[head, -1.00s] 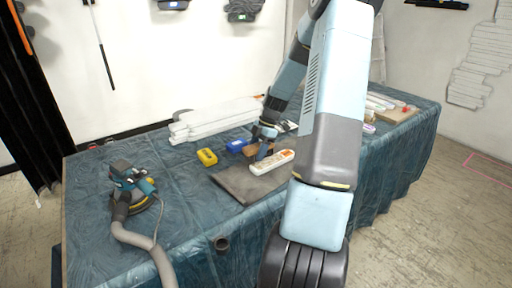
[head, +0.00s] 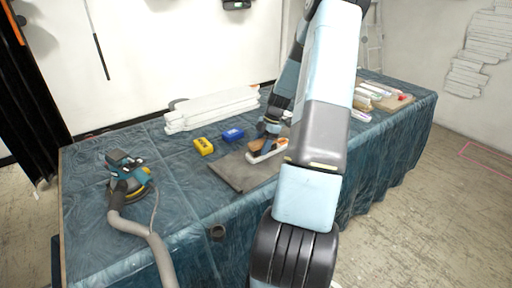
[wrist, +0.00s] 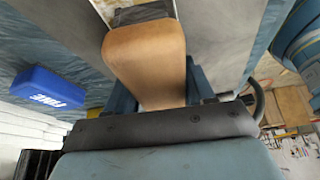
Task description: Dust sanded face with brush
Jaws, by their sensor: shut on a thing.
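My gripper (head: 268,131) is over the middle of the covered table. In the wrist view, my gripper (wrist: 160,98) is shut on the brush (wrist: 146,55), whose rounded tan wooden handle sits between the fingers. A dark band shows at the brush's far end; its bristle tips are hidden. In the head view the brush (head: 259,145) is a small brown shape over a pale piece with orange marks (head: 266,157). That piece lies on a grey mat (head: 232,175). Whether the bristles touch it I cannot tell. My arm hides part of the area.
White boards (head: 212,108) are stacked behind. A sander (head: 128,178) with a grey hose (head: 135,228) stands left. A dark cup (head: 217,231) is near the front edge.

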